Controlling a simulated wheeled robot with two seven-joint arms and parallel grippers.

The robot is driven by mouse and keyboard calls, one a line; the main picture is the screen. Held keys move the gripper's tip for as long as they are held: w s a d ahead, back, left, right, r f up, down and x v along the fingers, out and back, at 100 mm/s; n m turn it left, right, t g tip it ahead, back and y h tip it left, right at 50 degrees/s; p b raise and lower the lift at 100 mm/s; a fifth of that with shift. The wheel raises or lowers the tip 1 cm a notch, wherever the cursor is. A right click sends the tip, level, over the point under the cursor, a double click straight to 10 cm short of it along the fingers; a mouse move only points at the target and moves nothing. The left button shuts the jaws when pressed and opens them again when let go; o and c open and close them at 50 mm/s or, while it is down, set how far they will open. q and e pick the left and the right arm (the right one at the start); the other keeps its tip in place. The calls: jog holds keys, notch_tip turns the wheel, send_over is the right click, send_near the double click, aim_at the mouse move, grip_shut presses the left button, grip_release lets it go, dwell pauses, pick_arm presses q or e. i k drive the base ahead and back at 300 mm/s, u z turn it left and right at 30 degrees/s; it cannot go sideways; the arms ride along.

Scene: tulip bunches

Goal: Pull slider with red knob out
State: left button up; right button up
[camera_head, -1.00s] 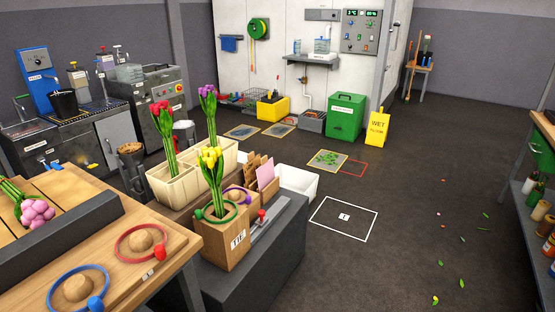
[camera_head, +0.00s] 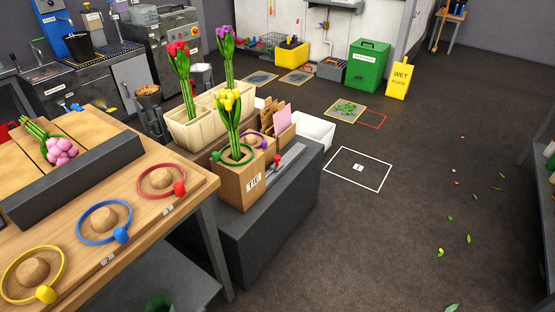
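A small red knob (camera_head: 277,160) stands on the grey bench, just right of the wooden box marked "TIE" (camera_head: 240,187). A pale metal slider strip (camera_head: 291,158) lies beside it along the bench top. The box partly hides the knob's base, so I cannot tell how far the slider is in. Yellow tulips (camera_head: 231,115) stand upright in the box with a green ring around them. Neither of my grippers is in view.
The grey bench (camera_head: 268,225) stands right of the wooden table (camera_head: 150,225), which carries red, blue and yellow rings. Planters with red and purple tulips (camera_head: 181,70) stand behind. A white bin (camera_head: 315,130) is beyond. Floor to the right is mostly clear, with scattered leaves.

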aim_at(278, 165)
jog(key=z, duration=1.3)
jog(key=i, duration=2.75)
jog(key=u, duration=2.8)
jog(key=i, duration=0.5)
jog(key=z, duration=0.05)
